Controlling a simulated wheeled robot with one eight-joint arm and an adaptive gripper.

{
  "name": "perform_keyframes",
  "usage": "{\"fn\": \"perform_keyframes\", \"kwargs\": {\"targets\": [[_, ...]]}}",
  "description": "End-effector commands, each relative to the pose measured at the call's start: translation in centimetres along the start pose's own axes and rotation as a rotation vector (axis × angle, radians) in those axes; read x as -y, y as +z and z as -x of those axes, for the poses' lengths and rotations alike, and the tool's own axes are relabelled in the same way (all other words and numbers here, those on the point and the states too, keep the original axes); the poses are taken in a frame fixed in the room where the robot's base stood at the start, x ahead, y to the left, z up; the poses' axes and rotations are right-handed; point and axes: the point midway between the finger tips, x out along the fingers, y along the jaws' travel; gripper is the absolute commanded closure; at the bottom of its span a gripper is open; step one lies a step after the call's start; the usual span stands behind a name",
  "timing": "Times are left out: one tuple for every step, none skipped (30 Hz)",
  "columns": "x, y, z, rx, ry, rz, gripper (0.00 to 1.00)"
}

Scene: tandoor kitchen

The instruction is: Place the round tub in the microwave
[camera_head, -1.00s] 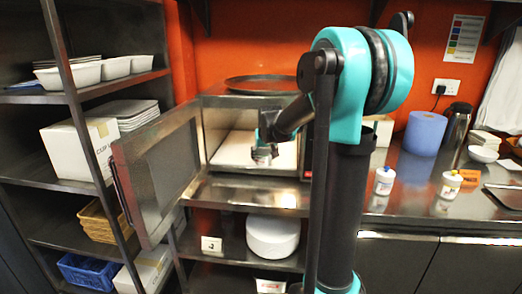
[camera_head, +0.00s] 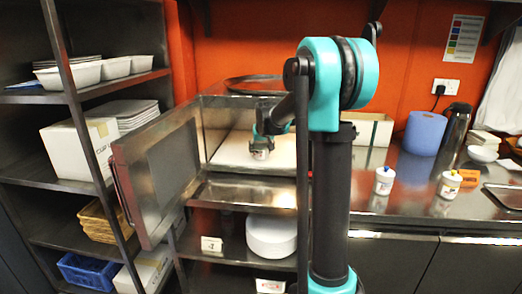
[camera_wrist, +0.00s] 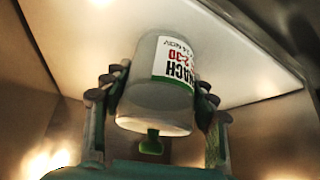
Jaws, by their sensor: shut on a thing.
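The round tub (camera_wrist: 150,105) is a small pale cylinder with a white label reading "...NACH" in black and red. My gripper (camera_wrist: 155,100) is shut on it, a finger on each side, in the wrist view. In the head view the tub (camera_head: 261,153) hangs from my gripper (camera_head: 262,145) within the mouth of the microwave (camera_head: 215,135). The microwave door (camera_head: 160,175) stands wide open to the left. The pale microwave floor (camera_head: 230,153) lies below and behind the tub; I cannot tell whether they touch.
A dark round tray (camera_head: 250,83) lies on top of the microwave. A metal rack (camera_head: 75,110) stands left of the open door.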

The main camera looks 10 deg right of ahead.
Motion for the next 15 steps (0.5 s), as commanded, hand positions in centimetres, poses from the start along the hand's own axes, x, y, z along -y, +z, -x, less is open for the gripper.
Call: {"fn": "perform_keyframes", "kwargs": {"targets": [[0.01,0.0,-0.04,0.0,0.0,0.0,0.39],[0.01,0.0,-0.03,0.0,0.0,0.0,0.35],[0.01,0.01,-0.03,0.0,0.0,0.0,0.3],[0.0,0.01,-0.03,0.0,0.0,0.0,0.26],[0.0,0.01,-0.03,0.0,0.0,0.0,0.22],[0.0,0.01,-0.03,0.0,0.0,0.0,0.21],[0.0,0.02,-0.02,0.0,0.0,0.0,0.21],[0.0,0.02,-0.02,0.0,0.0,0.0,0.21],[0.0,0.02,-0.02,0.0,0.0,0.0,0.21],[0.0,0.02,-0.02,0.0,0.0,0.0,0.21],[0.0,0.02,-0.02,0.0,0.0,0.0,0.21],[0.0,0.02,-0.02,0.0,0.0,0.0,0.21],[0.0,0.02,-0.01,0.0,0.0,0.0,0.21],[0.0,0.01,0.01,0.0,0.0,0.0,0.21],[0.0,-0.03,0.09,0.0,0.0,0.0,0.21]]}}
